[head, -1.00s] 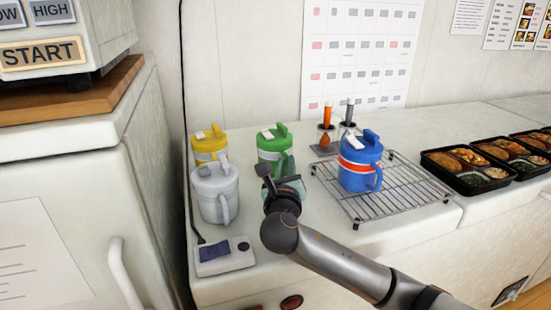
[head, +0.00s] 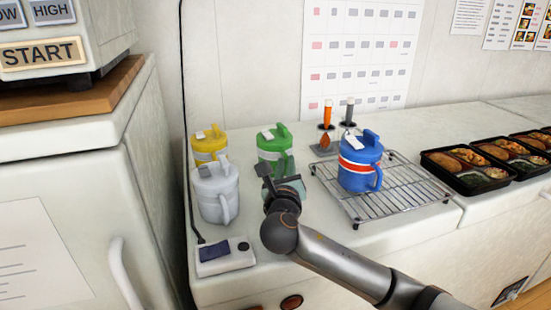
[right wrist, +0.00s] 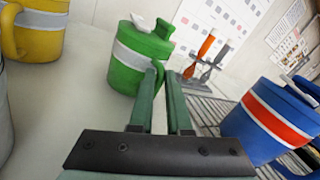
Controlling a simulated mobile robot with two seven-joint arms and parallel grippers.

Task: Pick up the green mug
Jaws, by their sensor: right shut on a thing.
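The green mug (head: 274,145), with a white band and a white piece on its lid, stands upright on the counter. It also shows at the top middle of the right wrist view (right wrist: 138,60). My right gripper (right wrist: 161,74) is shut on the green mug's handle, one finger on either side of it. In the head view my right gripper (head: 283,180) is in front of the mug and hides its lower part. My left gripper is not in view.
A yellow mug (head: 208,143) and a white mug (head: 213,192) stand close by on the left. A blue mug (head: 360,160) sits on a wire rack (head: 408,200) at right. A small stand (head: 325,149) is behind.

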